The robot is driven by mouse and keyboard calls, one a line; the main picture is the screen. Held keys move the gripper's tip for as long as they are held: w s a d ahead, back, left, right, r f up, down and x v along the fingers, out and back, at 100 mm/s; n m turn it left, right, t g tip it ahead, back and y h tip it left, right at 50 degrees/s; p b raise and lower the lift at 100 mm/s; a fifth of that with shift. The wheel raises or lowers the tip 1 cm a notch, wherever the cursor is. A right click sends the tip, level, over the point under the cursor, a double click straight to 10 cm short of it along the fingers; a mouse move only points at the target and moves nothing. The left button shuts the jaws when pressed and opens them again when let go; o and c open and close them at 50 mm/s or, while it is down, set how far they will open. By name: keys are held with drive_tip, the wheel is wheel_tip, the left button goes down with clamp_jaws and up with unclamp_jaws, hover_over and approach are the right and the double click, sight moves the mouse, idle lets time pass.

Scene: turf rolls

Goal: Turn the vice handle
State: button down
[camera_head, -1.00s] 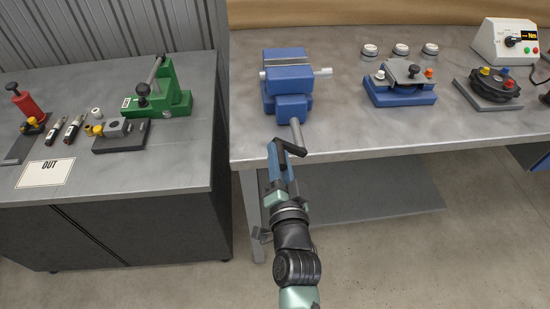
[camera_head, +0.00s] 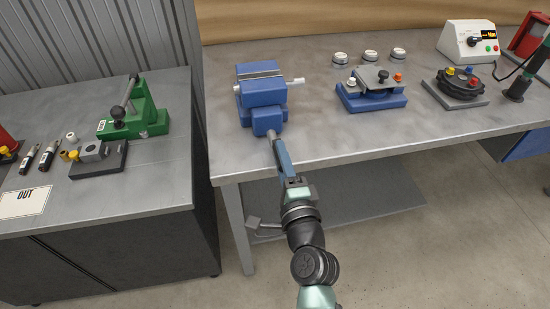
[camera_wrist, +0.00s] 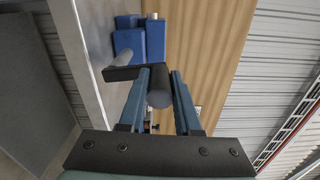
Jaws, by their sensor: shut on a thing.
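The blue vice (camera_head: 262,98) stands near the left end of the grey workbench. Its grey spindle (camera_head: 270,134) comes out of the front, toward me. In the wrist view, a black crank arm (camera_wrist: 122,73) joins the spindle to the dark grey grip of the vice handle (camera_wrist: 159,91). My gripper (camera_wrist: 162,76) is shut on this grip, with one blue finger on each side. In the head view, my gripper (camera_head: 283,155) is just right of the spindle's front end and hides most of the crank. The vice also shows in the wrist view (camera_wrist: 130,42).
A blue fixture (camera_head: 371,98), several white round pieces and a dark round fixture (camera_head: 458,88) stand farther right on the workbench (camera_head: 330,140). A green press (camera_head: 138,115) stands on the left cabinet. Below the workbench is a shelf (camera_head: 370,203).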

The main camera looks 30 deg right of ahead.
drive_tip(key=shift+s+d+r+m, duration=0.1)
drive_tip(key=shift+d+m, duration=0.3)
drive_tip(key=shift+m, duration=0.1)
drive_tip(key=shift+d, duration=0.1)
drive_tip(key=c, duration=0.6)
unclamp_jaws()
drive_tip(key=shift+s, duration=0.1)
drive_tip(key=b+v, duration=0.2)
drive_tip(key=v, duration=1.1)
